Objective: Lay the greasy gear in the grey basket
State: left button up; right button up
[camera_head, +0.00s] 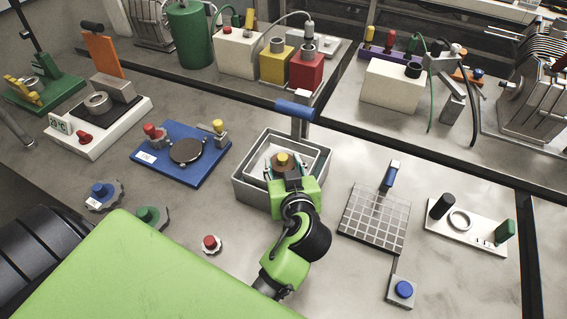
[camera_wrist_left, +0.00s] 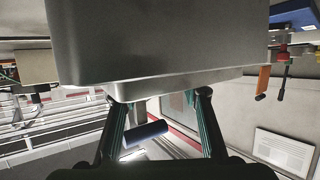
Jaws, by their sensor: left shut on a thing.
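The greasy gear (camera_head: 283,159), brown with a yellow-orange knob, shows inside the outline of the grey basket (camera_head: 241,185) at the middle of the head view. My left gripper (camera_head: 285,170) reaches over the basket's near side and is shut on the gear. I cannot tell whether the gear touches the basket floor. In the left wrist view the basket wall (camera_wrist_left: 150,40) fills the top, and the fingers of my left gripper (camera_wrist_left: 158,98) run up behind its edge; the gear is hidden there. My right gripper is not in view.
Gears with blue (camera_head: 99,189), green (camera_head: 150,216) and red (camera_head: 210,242) knobs lie to the left. A blue fixture (camera_head: 205,165) stands left of the basket, a grid plate (camera_head: 374,220) right of it. A blue handle (camera_head: 295,108) rises behind it.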

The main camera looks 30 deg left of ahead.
pick_arm(q)
jog(key=shift+f+b, duration=0.55)
jog(key=shift+f, duration=0.1)
jog(key=shift+f+b, duration=0.4)
jog(key=shift+f, duration=0.1)
dwell(0.5)
